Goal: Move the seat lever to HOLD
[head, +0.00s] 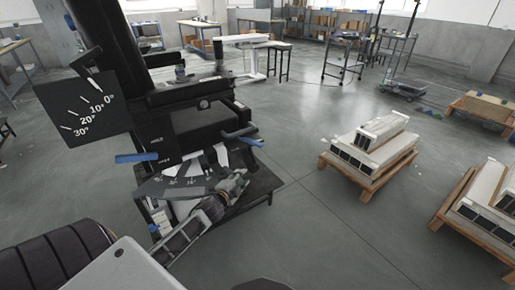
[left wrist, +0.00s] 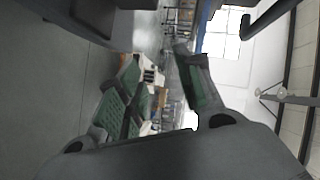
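A black chair-like rig (head: 190,125) stands at the left in the head view. A blue lever handle (head: 138,157) sticks out on its left side, and a second blue handle (head: 240,132) on its right. Which is the seat lever I cannot tell. Small white labels on the black parts are too small to read surely. My left gripper (head: 236,183) is in front of and below the right handle, apart from it. In the left wrist view its green-padded fingers (left wrist: 160,92) are spread with nothing between them. My right gripper is not in view.
A black angle scale (head: 82,108) marked 0° to 30° hangs at the rig's left. A low black table (head: 258,186) stands beneath the rig near my gripper. Pallets with white boxes (head: 370,145) stand at the right. The floor between is clear.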

